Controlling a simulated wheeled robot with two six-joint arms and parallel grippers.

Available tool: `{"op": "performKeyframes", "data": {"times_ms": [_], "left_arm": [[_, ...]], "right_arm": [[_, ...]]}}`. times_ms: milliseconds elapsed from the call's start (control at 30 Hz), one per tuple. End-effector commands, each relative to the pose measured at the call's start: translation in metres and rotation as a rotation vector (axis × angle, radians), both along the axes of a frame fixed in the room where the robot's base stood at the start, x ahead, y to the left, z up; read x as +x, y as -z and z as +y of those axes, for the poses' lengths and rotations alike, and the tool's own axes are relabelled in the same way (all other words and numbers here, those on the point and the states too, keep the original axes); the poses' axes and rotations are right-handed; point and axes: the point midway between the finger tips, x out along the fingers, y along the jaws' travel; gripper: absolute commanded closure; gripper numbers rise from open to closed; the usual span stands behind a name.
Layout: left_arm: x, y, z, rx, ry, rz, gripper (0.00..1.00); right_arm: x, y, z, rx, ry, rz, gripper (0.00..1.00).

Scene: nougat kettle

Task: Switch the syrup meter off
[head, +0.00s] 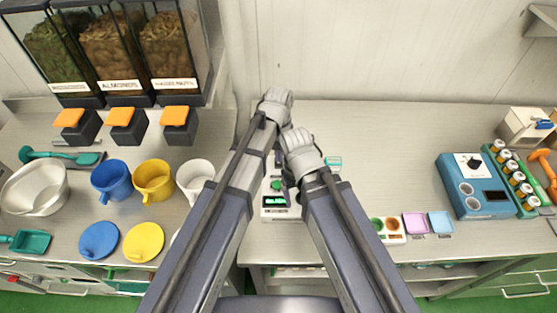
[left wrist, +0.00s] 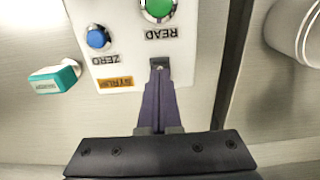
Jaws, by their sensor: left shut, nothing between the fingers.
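The syrup meter (head: 283,213) is a white box on the worktop, partly hidden between my arms. Near its front edge is a small green-lit strip whose figures I cannot read. In the left wrist view its white face (left wrist: 122,62) appears upside down, with a green READ button (left wrist: 157,7), a blue ZERO button (left wrist: 97,38) and an orange SYRUP label. My left gripper (left wrist: 160,68) is shut and empty, its tips over the face beside the label; I cannot tell whether they touch. It also shows in the head view (head: 278,168). My right gripper's fingers are hidden.
Left are blue (head: 111,180), yellow (head: 154,180) and white (head: 195,178) cups. A white cup also shows in the left wrist view (left wrist: 297,28). A teal block (left wrist: 54,77) lies beside the meter. Right is a blue device (head: 474,186). The back middle worktop is clear.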

Motion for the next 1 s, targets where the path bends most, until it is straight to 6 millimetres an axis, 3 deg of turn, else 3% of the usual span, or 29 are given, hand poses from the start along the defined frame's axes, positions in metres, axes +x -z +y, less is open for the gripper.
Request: {"op": "performKeyframes", "data": {"times_ms": [1000], "left_arm": [[0.0,0.014,0.0,0.0,0.0,0.0,1.0]], "right_arm": [[0.0,0.014,0.0,0.0,0.0,0.0,0.22]]}}
